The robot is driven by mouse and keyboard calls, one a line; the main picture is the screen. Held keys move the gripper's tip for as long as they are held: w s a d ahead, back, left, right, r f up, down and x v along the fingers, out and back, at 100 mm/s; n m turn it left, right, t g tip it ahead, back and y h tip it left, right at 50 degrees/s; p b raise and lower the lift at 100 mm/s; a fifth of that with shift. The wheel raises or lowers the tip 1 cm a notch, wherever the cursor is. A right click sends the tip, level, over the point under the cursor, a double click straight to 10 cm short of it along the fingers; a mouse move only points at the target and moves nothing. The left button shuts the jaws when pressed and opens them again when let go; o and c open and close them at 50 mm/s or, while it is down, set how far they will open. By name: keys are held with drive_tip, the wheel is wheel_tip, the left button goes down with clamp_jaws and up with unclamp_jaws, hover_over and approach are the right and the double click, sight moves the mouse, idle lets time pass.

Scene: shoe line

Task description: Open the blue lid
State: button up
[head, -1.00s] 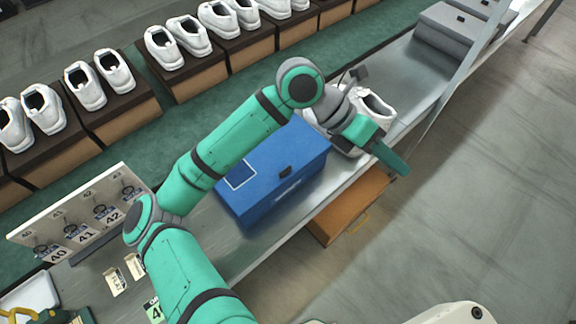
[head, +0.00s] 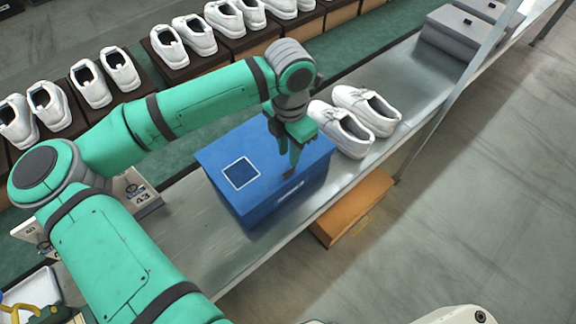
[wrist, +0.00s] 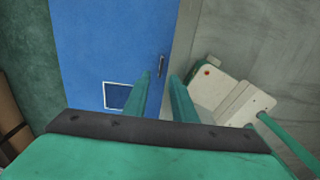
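The blue box (head: 246,215) stands on the metal bench with its blue lid (head: 215,157) shut. The lid has a white-edged dark square, and a small dark tab (head: 288,176) at its front edge. My gripper (head: 292,165) points down over the lid near that tab. In the wrist view the lid (wrist: 100,45) fills the left middle, and the tab (wrist: 161,66) lies in line with the gap between my two fingers (wrist: 160,78). The fingers are apart with nothing between them. I cannot tell whether they touch the tab.
A pair of white shoes (head: 345,130) stands on the bench just right of the box. An orange-brown box (head: 350,212) sits below the bench edge. Grey boxes (head: 448,34) stand farther along the bench. A row of white shoes on boxes lines the green surface (head: 180,157) behind.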

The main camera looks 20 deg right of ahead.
sight(290, 171)
drive_tip(key=f, duration=0.7)
drive_tip(key=shift+s+d+f, duration=0.1)
drive_tip(key=shift+s+f, duration=0.15)
clamp_jaws()
drive_tip(key=shift+w, duration=0.2)
drive_tip(key=shift+a, duration=0.25)
drive_tip(key=shift+s+d, duration=0.2)
drive_tip(key=shift+d, duration=0.05)
idle(0.4)
